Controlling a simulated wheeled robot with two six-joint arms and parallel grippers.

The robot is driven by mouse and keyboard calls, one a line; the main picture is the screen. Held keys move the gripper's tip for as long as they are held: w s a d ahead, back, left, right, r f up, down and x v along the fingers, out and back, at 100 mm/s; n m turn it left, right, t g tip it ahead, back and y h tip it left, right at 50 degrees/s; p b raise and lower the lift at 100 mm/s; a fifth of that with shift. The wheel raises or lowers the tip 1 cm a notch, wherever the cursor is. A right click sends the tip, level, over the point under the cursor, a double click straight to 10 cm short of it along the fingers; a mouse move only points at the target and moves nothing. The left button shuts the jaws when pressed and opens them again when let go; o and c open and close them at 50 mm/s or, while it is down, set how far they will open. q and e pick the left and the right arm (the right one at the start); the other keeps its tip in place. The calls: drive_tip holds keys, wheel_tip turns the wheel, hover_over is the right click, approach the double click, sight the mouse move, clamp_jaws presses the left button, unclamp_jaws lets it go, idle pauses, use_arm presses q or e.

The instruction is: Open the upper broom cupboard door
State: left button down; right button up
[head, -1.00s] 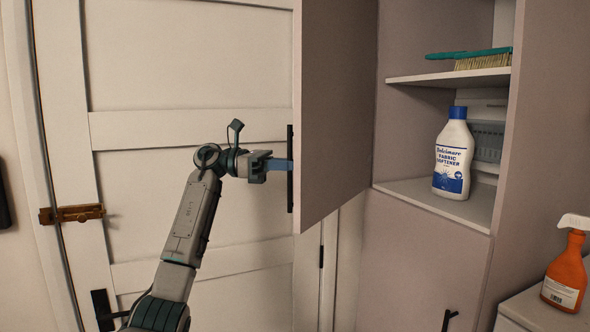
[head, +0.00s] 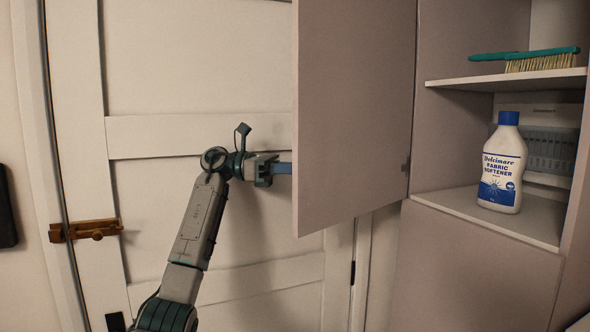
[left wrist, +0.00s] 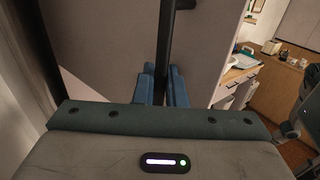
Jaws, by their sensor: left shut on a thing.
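The upper broom cupboard door (head: 352,115) stands wide open, swung out to the left of the cupboard. My left gripper (head: 284,168) is at the door's free edge, with its fingertips partly hidden behind the door in the head view. In the left wrist view, the blue fingers (left wrist: 161,84) are shut on the dark bar handle (left wrist: 165,45) on the door's outer face. The handle itself is hidden in the head view now. My right gripper is not in view.
In the open cupboard, a brush (head: 540,60) lies on the upper shelf and a fabric softener bottle (head: 502,165) stands on the lower one. A white panelled door (head: 200,80) with a brass latch (head: 86,230) is close behind my left arm.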

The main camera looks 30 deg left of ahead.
use_arm(q)
drive_tip(key=c, duration=1.6)
unclamp_jaws()
drive_tip(key=shift+c, duration=0.2)
drive_tip(key=shift+r, duration=0.1)
